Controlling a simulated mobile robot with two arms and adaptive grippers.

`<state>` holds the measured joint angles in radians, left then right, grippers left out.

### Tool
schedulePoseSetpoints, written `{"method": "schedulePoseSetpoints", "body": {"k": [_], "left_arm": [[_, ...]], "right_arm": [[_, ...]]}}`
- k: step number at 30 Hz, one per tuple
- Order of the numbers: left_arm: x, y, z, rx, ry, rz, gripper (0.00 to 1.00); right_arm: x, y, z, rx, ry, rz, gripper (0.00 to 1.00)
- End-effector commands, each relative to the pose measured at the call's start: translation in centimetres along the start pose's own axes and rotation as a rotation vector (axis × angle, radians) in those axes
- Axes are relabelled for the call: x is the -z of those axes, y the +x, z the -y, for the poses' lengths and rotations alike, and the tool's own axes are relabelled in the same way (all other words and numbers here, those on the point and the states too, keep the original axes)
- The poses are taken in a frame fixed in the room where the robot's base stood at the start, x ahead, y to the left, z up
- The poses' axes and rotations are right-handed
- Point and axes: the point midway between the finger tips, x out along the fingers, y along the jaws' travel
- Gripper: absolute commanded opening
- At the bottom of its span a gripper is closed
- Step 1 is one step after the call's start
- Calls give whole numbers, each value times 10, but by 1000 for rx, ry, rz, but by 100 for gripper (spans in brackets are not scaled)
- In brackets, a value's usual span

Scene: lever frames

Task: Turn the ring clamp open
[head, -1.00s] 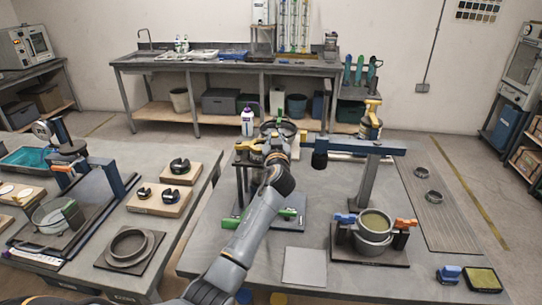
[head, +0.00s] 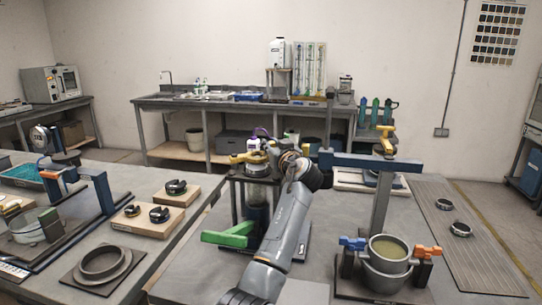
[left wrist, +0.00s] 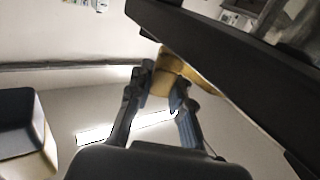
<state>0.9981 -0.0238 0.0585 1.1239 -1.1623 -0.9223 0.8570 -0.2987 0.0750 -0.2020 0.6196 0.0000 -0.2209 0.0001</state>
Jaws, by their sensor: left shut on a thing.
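The ring clamp (head: 251,158), with yellow parts, sits on top of a dark stand around a clear cylinder in the middle of the head view. My left gripper (head: 292,156) is at its right side, and my wrist hides part of it. In the left wrist view my left gripper (left wrist: 164,86) is shut on a yellow handle-like piece (left wrist: 167,70); the fingers lie on either side of it. How this piece joins the ring is hidden. My right gripper is not in view.
A dark beam (left wrist: 235,65) runs close past the fingers in the left wrist view. A blue crossbeam on a post (head: 375,161) stands to the right. A green lever (head: 230,235) sticks out low on the left. A pot (head: 388,252) stands front right.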

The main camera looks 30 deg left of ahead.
Motion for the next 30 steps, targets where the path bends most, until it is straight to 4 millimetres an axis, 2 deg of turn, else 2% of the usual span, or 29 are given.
{"method": "schedulePoseSetpoints", "body": {"k": [1,5,15,16,19,30], "left_arm": [[-3,0,-1,4,0,3,0],[-2,0,-1,12,0,3,0],[-1,1,0,13,0,3,0],[-1,1,0,13,0,3,21],[-1,1,0,13,0,3,42],[0,-3,0,13,-1,1,43]], "right_arm": [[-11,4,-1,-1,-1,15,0],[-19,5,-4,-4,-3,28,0],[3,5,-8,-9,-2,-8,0],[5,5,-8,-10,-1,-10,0],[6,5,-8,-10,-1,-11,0],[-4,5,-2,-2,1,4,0]]}}
